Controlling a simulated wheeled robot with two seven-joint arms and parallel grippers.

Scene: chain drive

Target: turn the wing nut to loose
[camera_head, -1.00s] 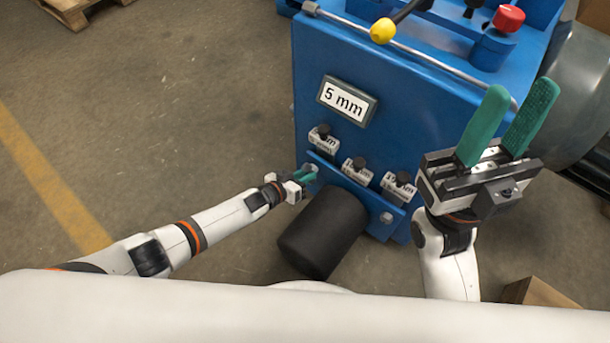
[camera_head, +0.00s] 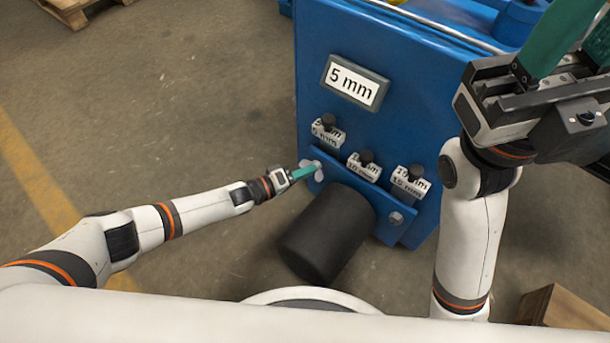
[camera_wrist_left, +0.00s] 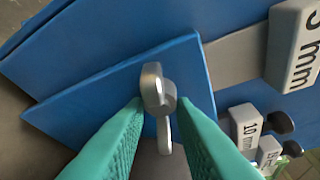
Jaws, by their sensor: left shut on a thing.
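The grey metal wing nut (camera_head: 319,174) sits at the left end of a blue plate (camera_head: 337,178) low on the blue machine's front. In the left wrist view the wing nut (camera_wrist_left: 157,92) has one wing pointing up and the other pointing down between my green fingers. My left gripper (camera_head: 313,170) is shut on the wing nut, with one finger on each side of the lower wing in the wrist view (camera_wrist_left: 160,108). My right gripper (camera_head: 578,48) is raised at the upper right, open and empty, its fingertips cut off by the frame.
A sign reading "5 mm" (camera_head: 355,83) is on the machine's front. White blocks with black knobs, including a 10 mm one (camera_head: 362,168), sit along the plate. A black cylinder (camera_head: 325,236) stands out below. A wooden box (camera_head: 565,318) is at lower right.

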